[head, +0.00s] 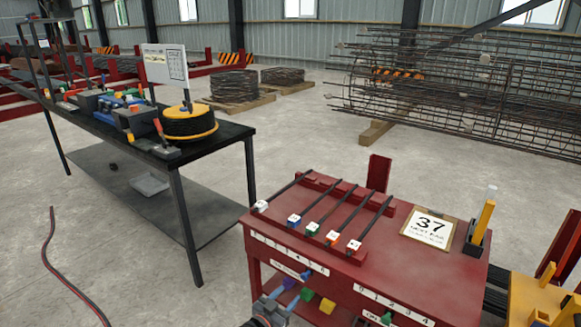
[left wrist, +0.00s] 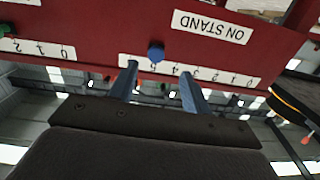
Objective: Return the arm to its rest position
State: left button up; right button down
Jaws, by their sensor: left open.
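My left gripper (head: 281,297) is low at the front left of the red stand (head: 440,268), beside its front face. In the left wrist view my left gripper (left wrist: 158,69) has its two blue-grey fingers apart, with nothing between them. A blue knob (left wrist: 156,52) sits on the red face just beyond the fingertips; I cannot tell if they touch it. My right gripper is not in view.
Several dark bars (head: 335,208) with coloured end tags lie across the stand top. A black table (head: 215,135) holds a wire spool (head: 188,122) and tools. A red cable (head: 62,270) lies on the open floor at left.

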pick_arm(q)
notch_tip(320, 180, down, 4)
jog(key=a+g+y, duration=0.2)
jog(key=y, duration=0.1)
jog(key=s+a+r+n+g+y, duration=0.2)
jog(key=s+a+r+g+y, duration=0.4)
jog(key=s+r, duration=0.55)
jog(key=s+a+f+n+g+p, duration=0.1)
jog(key=s+a+f+g, duration=0.1)
jog(key=s, duration=1.3)
jog(key=s+a+f+n+g+p, duration=0.2)
jog(key=s+f, duration=0.2)
jog(key=s, duration=1.2)
jog(key=shift+s+h, duration=0.3)
jog(key=shift+h, duration=0.1)
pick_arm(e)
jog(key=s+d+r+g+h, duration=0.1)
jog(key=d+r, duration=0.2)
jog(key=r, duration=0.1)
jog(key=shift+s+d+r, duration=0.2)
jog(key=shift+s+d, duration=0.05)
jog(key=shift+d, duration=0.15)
pick_arm(q)
jog(key=shift+f, duration=0.1)
jog(key=shift+a, duration=0.1)
